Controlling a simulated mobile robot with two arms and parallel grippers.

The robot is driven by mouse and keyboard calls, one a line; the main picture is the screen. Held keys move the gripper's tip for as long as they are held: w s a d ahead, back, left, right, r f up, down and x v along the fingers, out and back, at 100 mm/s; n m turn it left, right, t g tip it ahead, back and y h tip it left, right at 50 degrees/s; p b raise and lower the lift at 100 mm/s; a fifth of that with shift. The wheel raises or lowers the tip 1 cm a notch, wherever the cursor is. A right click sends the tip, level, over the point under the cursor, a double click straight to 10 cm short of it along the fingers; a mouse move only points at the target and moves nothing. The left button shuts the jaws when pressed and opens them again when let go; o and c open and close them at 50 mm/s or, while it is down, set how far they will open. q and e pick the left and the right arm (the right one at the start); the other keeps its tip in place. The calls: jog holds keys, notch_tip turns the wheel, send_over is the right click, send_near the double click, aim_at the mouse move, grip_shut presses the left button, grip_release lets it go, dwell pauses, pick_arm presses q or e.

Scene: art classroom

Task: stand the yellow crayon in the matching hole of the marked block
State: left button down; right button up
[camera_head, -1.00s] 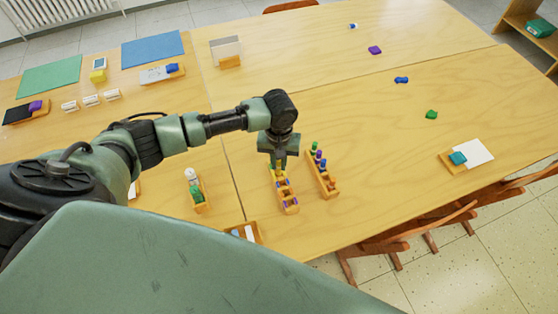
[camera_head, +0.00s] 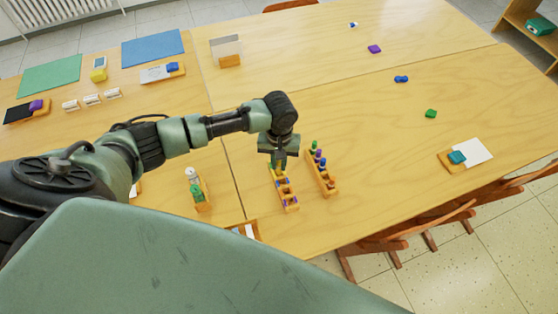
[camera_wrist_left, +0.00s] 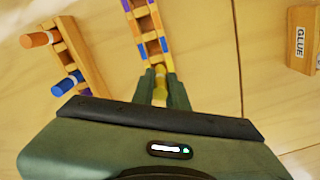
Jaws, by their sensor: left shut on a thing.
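In the left wrist view the gripper (camera_wrist_left: 160,90) is shut on the yellow crayon (camera_wrist_left: 160,91), which shows between the fingers. The crayon is at the yellow-banded end of the marked block (camera_wrist_left: 149,34). The fingers hide its lower part, so I cannot tell whether it is in a hole. My right gripper is not in view.
A second wooden block (camera_head: 329,185) with several crayons stands close to the right. A wooden holder (camera_head: 203,204) with a white and a green item is to the left. A glue box (camera_wrist_left: 301,36) shows at right in the wrist view. Open table lies beyond.

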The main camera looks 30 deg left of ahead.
pick_arm(q)
jog(key=shift+f+p, duration=0.55)
jog(key=shift+f, duration=0.5)
dwell(1.9)
jog(key=c, duration=1.3)
grip_release()
jog(key=shift+o, duration=1.1)
jog(key=shift+r, duration=0.1)
jog(key=shift+r+p, duration=2.95)
jog(key=shift+p, duration=0.45)
